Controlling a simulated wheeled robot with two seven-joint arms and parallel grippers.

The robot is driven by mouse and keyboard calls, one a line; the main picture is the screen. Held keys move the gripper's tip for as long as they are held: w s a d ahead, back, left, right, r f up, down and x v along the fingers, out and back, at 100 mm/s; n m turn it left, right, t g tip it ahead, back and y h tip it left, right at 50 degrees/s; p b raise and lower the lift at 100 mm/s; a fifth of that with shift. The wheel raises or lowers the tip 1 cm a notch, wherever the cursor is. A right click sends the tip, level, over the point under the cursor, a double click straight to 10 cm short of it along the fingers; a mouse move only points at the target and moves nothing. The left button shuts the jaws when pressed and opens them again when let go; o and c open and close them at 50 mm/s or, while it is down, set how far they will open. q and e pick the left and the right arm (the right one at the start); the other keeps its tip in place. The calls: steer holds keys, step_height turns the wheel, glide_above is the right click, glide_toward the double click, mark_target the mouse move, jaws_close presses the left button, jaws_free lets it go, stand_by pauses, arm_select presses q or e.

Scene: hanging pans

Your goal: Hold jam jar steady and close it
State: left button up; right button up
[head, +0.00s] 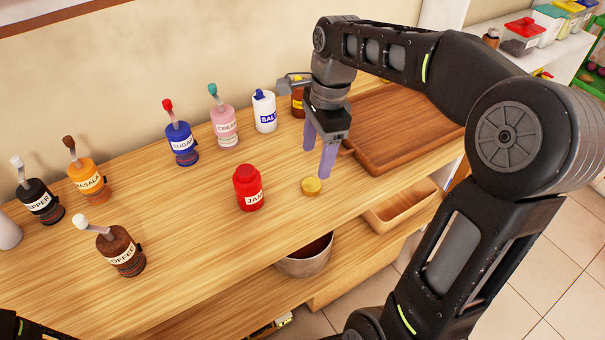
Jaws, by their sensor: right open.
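The red jam jar (248,190), labelled JAM, stands upright near the middle of the wooden counter. Nothing is seen between the fingers. My left gripper is not in view; only a dark part of my left arm shows at the bottom left corner.
Sugar (181,143), cream (224,126) and salt (264,111) containers stand behind the jar. A coffee bottle (121,251) and other spice bottles stand left. A wooden tray (408,138) lies right of my gripper. Counter around the jar is clear.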

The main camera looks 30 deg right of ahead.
mark_target(312, 184)
steer(key=shift+s, duration=0.15)
steer(key=shift+a+f, duration=0.15)
steer(key=shift+f, duration=1.15)
steer(key=shift+a+f, duration=0.15)
steer(key=shift+f, duration=1.15)
steer(key=shift+a+f, duration=0.1)
steer(key=shift+f, duration=1.2)
steer(key=c, duration=1.4)
steer(key=r, duration=1)
steer(key=shift+w, duration=0.2)
